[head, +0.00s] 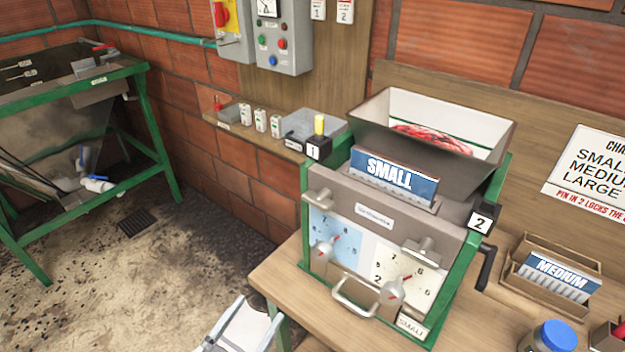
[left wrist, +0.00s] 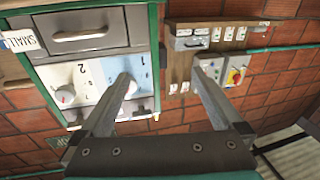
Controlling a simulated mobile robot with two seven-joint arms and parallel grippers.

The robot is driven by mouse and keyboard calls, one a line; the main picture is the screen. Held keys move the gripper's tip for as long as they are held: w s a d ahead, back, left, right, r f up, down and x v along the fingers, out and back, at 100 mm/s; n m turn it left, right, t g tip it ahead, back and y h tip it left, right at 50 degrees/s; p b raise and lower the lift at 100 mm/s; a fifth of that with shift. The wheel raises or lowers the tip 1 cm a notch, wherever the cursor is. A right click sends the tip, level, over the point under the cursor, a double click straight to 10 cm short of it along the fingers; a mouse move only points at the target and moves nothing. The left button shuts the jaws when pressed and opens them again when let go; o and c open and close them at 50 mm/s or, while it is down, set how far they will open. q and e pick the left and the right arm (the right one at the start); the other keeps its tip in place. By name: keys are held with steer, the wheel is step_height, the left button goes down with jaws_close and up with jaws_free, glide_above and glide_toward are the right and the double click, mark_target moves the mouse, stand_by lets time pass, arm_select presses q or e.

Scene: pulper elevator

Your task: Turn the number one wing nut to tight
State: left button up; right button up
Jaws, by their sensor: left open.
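The number one wing nut (head: 318,198) is a grey cross-bar knob at the upper left of the grey machine's front, above the pale blue dial (head: 340,238). A similar wing nut (head: 419,249) sits above the cream dial. Each dial carries a grey pointer with a red tip; the left one (head: 322,252) is on the blue dial. My left gripper (head: 243,326) is at the bottom of the head view, left of and apart from the machine. In the left wrist view (left wrist: 163,82) its fingers are spread and empty, with the machine beyond, upside down. My right gripper is not seen.
A metal handle (head: 355,298) sticks out below the dials. A hopper (head: 435,125) with red contents tops the machine. A shelf (head: 255,138) with small boxes and a control box (head: 280,35) are on the brick wall. A wooden holder (head: 540,285) stands right.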

mark_target(314, 205)
arm_select(q)
step_height(314, 205, up, 15)
steer(key=d+m+t+h+p, duration=0.2)
steer(key=d+m+h, duration=0.1)
steer(key=h, duration=0.3)
steer(key=x, duration=0.4)
steer(key=p+x, duration=0.1)
steer(key=x, duration=0.4)
steer(key=p+x, duration=0.1)
steer(key=x, duration=0.4)
steer(key=shift+d+f, duration=0.25)
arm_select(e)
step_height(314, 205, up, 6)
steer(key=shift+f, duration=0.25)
arm_select(q)
steer(key=c, duration=1.3)
